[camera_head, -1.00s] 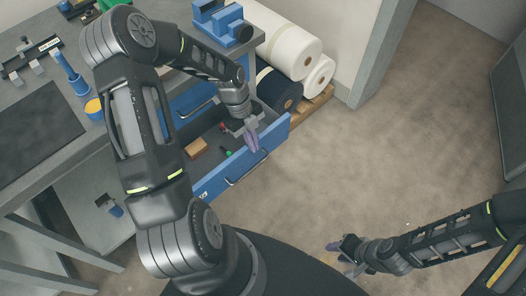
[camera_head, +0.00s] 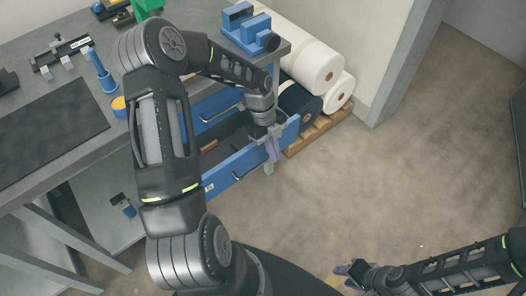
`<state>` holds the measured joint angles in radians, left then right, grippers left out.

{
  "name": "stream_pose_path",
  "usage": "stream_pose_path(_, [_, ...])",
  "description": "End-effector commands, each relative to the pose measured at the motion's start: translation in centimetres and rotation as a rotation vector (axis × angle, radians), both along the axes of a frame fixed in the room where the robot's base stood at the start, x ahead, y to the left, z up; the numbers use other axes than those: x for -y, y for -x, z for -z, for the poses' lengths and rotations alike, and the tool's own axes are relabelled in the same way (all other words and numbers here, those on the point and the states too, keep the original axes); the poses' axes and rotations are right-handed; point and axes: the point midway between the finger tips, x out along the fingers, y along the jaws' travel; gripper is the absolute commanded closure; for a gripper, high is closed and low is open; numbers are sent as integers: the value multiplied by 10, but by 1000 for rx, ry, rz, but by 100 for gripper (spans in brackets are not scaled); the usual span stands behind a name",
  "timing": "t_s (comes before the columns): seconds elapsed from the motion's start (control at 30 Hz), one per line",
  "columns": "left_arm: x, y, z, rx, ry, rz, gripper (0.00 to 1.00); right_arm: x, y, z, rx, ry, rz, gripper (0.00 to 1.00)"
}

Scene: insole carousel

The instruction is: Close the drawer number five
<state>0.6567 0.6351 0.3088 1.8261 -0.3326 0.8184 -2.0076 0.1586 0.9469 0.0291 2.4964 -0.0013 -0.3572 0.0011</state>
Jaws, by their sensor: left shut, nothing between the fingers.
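The blue drawer (camera_head: 232,172) under the workbench is open, and its grey inside shows behind the front. A small white label (camera_head: 209,188) is on the left end of its front, too small to read. Its dark bar handle (camera_head: 250,164) is on the outer face.
A closed blue drawer (camera_head: 193,122) sits above the open one. The workbench (camera_head: 110,150) holds a blue vise (camera_head: 250,27) near its right corner. White rolls (camera_head: 322,68) and a dark roll (camera_head: 303,104) lie on a wooden pallet (camera_head: 318,133) to the right. The floor (camera_head: 400,180) in front is clear.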

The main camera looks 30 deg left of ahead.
Motion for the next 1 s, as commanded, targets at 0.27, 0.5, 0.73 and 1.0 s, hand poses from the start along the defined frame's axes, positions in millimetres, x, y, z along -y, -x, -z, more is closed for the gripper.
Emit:
stream_pose_path(0.27, [-26,-8,-62,9,-8,-7,100,0,-1,3,3,0,1,64])
stream_pose_path(0.5, [-35,-9,-88,5,-6,-7,100,0,-1,4,2,0,1,64])
stream_pose_path(0.73, [-35,-9,-90,3,-5,-7,100,0,-1,4,2,0,1,64])
stream_pose_path(1.0, [-24,-17,-86,25,-12,25,100,0,-1,17,3,0,1,64])
